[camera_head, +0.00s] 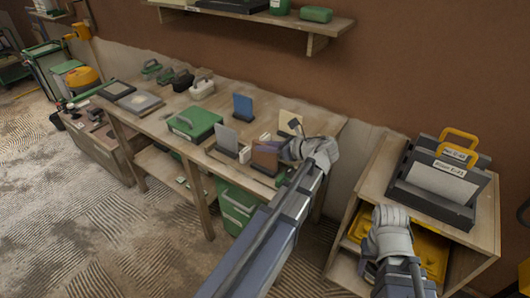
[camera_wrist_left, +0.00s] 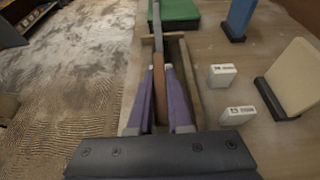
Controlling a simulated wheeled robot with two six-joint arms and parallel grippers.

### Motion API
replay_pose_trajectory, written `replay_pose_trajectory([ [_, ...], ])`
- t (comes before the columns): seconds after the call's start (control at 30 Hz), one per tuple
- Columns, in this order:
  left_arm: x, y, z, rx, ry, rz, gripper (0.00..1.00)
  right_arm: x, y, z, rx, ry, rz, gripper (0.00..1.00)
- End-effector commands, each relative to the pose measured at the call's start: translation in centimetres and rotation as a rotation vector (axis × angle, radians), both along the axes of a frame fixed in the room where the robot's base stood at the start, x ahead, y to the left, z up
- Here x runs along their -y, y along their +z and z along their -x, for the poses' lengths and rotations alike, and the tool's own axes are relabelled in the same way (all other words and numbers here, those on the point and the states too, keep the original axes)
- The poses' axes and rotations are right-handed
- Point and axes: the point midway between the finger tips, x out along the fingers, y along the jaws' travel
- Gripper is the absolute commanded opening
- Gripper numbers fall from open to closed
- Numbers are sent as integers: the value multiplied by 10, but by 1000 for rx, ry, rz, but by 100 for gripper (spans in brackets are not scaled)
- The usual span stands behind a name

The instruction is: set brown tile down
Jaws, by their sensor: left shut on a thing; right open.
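The brown tile (camera_head: 265,157) stands upright near the front edge of the workbench. My left gripper (camera_head: 287,150) is shut on it. In the left wrist view the tile (camera_wrist_left: 160,88) shows nearly edge-on between the two purple fingers of my left gripper (camera_wrist_left: 163,90), over a narrow wooden frame (camera_wrist_left: 188,88). Whether its lower edge touches the frame is hidden. A grey tile (camera_head: 227,138) stands just left of the brown tile in a dark holder. My right gripper (camera_head: 371,268) is open, low beside the right-hand cabinet; its fingers show poorly.
A cream tile (camera_wrist_left: 294,76) and a blue tile (camera_head: 243,107) stand in dark holders behind. Two small white blocks (camera_wrist_left: 222,75) sit right of the frame. A green case (camera_head: 195,123) lies farther left. A cabinet with dark labelled holders (camera_head: 438,185) stands at right.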

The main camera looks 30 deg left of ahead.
Motion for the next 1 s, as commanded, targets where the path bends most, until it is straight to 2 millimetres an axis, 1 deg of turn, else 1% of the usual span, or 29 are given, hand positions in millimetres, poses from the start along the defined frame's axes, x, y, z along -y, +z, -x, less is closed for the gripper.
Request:
replay_pose_trajectory([
  [0.23,0,1,0,0,0,-2,0,0,0,0,0,0,0,50],
  [0.37,0,-4,0,0,0,-1,0,0,-4,0,0,0,0,50],
  [0.4,0,-3,0,0,0,0,21,0,-3,0,0,0,0,50],
  [0.63,0,-2,0,0,0,0,47,0,-2,0,0,0,0,50],
  [0.87,0,-2,0,0,0,0,47,0,-2,0,0,0,0,50],
  [0.97,0,3,0,0,0,0,47,0,3,0,0,0,0,50],
  [1.0,3,4,0,-1,-1,0,47,0,4,0,0,0,0,50],
])
